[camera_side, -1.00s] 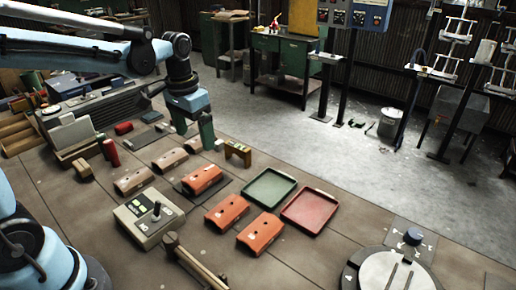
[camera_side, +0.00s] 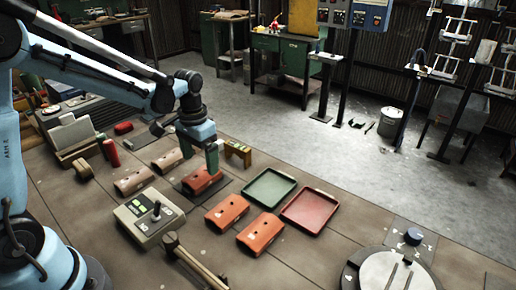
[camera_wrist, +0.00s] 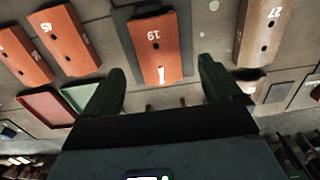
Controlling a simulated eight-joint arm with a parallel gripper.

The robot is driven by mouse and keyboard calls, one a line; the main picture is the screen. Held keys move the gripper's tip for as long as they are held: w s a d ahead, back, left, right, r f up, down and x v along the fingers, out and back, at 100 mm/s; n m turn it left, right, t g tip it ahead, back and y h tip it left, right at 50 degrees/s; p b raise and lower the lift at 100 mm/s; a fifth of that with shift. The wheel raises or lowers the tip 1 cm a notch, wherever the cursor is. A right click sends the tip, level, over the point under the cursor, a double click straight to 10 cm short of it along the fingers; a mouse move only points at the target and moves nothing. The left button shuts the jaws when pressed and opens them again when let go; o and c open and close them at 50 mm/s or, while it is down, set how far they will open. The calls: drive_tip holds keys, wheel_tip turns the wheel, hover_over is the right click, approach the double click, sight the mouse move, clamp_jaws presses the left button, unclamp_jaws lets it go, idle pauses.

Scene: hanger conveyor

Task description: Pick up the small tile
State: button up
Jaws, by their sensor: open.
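My gripper (camera_wrist: 161,70) is open and empty. In the wrist view, its two green fingers stand on either side of an orange tile (camera_wrist: 158,45) marked 19. In the side view, my gripper (camera_side: 201,162) hangs just over this orange tile (camera_side: 201,180), which lies on a dark flat plate (camera_side: 222,189). Part of its far end is hidden by a finger. Two more orange tiles lie nearby, a nearer one (camera_side: 261,234) and a middle one (camera_side: 227,210). Beige tiles (camera_side: 134,180) lie to the left. I cannot tell which is the small tile.
A green tray (camera_side: 269,188) and a red tray (camera_side: 310,210) lie right of the tiles. A control box with a joystick (camera_side: 149,218) and a hammer (camera_side: 190,258) are in front. A small wooden stand (camera_side: 238,152) is close behind my gripper.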

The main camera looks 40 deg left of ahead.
sight(201, 173)
drive_tip(key=shift+s+d+f, duration=0.1)
drive_tip(key=shift+s+f, duration=0.05)
drive_tip(key=shift+f, duration=2.15)
drive_tip(key=c, duration=1.2)
